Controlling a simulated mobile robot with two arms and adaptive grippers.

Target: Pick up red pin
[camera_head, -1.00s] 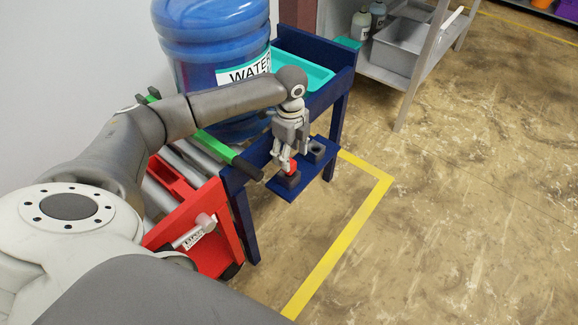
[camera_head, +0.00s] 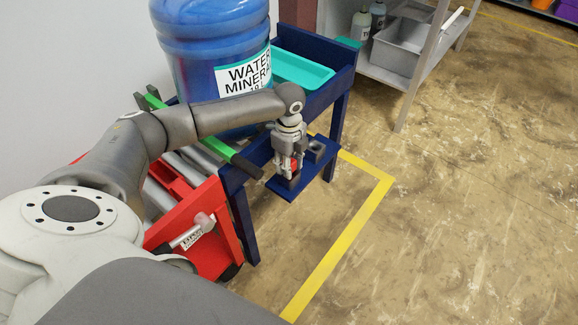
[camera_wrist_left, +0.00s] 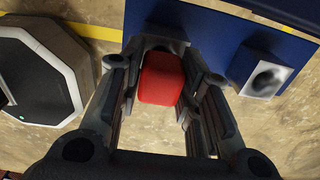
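The red pin (camera_wrist_left: 161,80) is upright in a dark square holder on a blue shelf plate (camera_head: 284,188). My left gripper (camera_head: 293,166) is down over it, pointing downward. In the left wrist view, one finger of my left gripper (camera_wrist_left: 162,84) is on each side of the pin's red top. The fingers are spread and very close to its sides; firm contact does not show. In the head view the gripper partly hides the red pin (camera_head: 294,166). My right gripper is not in view.
A second grey holder (camera_head: 316,151) stands on the plate beside the pin, to the right. The blue rack (camera_head: 339,105) carries a large water jug (camera_head: 215,50) and a teal tray (camera_head: 301,70). A red cart (camera_head: 212,240) stands to the left. Floor to the right is clear.

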